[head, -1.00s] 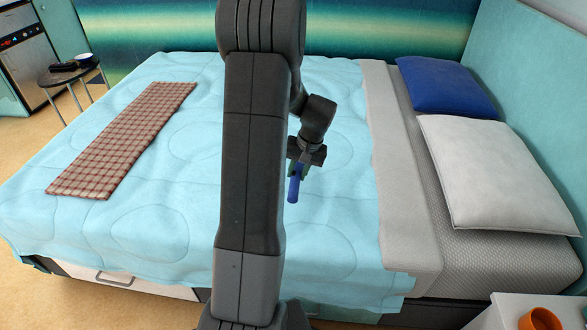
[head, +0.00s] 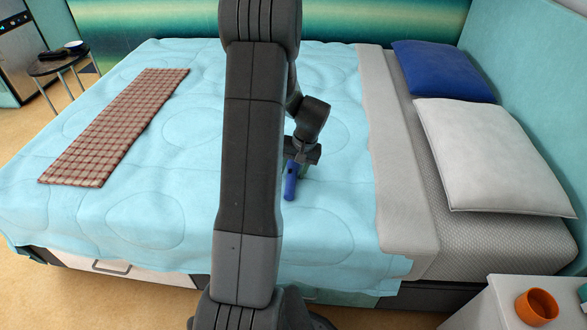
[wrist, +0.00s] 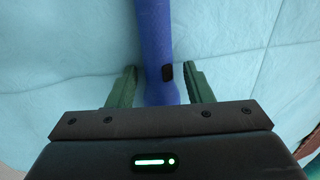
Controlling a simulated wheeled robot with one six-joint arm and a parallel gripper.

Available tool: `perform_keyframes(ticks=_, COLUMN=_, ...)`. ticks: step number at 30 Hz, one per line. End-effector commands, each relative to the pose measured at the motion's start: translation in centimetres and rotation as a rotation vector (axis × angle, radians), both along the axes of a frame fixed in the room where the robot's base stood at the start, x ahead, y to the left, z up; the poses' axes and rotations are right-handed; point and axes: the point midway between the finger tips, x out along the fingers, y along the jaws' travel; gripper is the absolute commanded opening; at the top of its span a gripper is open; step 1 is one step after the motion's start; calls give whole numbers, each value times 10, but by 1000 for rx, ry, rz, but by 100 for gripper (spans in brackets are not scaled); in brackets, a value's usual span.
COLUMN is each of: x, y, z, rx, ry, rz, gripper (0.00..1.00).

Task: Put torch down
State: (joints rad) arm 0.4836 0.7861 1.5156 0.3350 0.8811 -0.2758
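The torch (head: 290,183) is a blue cylinder at the light blue bed cover (head: 330,230), just right of my upright arm link in the head view. In the wrist view the torch (wrist: 156,40) runs from the top edge down between my green fingers, with a dark button on its side. My gripper (wrist: 160,82) is open around it, with a narrow gap on each side. In the head view my gripper (head: 300,160) is at the torch's upper end. I cannot tell for sure whether the torch rests fully on the cover.
A checked runner (head: 115,125) lies on the bed's left. A blue pillow (head: 443,70) and a white pillow (head: 490,155) lie at the right. A white bedside table (head: 500,300) with an orange cup (head: 537,308) stands front right. A round stool (head: 55,64) stands far left.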

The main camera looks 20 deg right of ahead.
Motion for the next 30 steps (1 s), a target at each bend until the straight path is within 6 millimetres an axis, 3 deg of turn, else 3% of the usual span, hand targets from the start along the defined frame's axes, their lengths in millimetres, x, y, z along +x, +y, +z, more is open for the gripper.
perform_keyframes(ticks=10, x=-1, y=-1, z=8, rx=0, ry=-1, rz=0, gripper=47)
perform_keyframes(ticks=24, x=-10, y=-23, z=98, rx=-1, ry=-2, rz=-1, gripper=47)
perform_keyframes(ticks=30, x=-12, y=-28, z=117, rx=-2, ry=-1, rz=-1, gripper=47)
